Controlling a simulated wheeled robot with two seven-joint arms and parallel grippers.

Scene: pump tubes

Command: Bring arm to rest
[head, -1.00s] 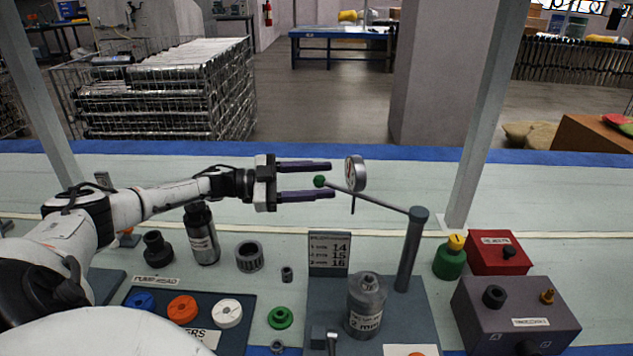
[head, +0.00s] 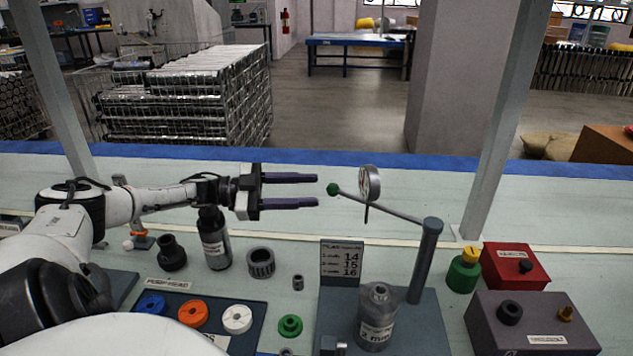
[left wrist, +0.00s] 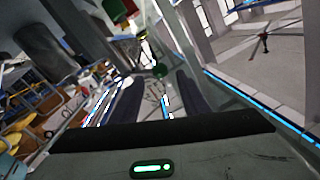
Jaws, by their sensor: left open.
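My left arm reaches in from the left in the head view. Its gripper (head: 290,190) is open and empty above the bench, with its two dark purple fingers pointing right. The green ball (head: 333,189) on the end of a lever lies just right of the fingertips, apart from them. The lever runs to a grey post (head: 425,262), and a round gauge (head: 369,183) stands at it. In the left wrist view the open fingers (left wrist: 152,95) show, with the green ball (left wrist: 159,70) beyond them. My right gripper is not in view.
Below the arm stand a dark labelled bottle (head: 214,240), a black fitting (head: 172,254) and a ribbed ring (head: 261,263). A grey cylinder (head: 377,318) stands by the post. A red box (head: 515,267) and a dark grey box (head: 533,325) are at right. The back of the bench is clear.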

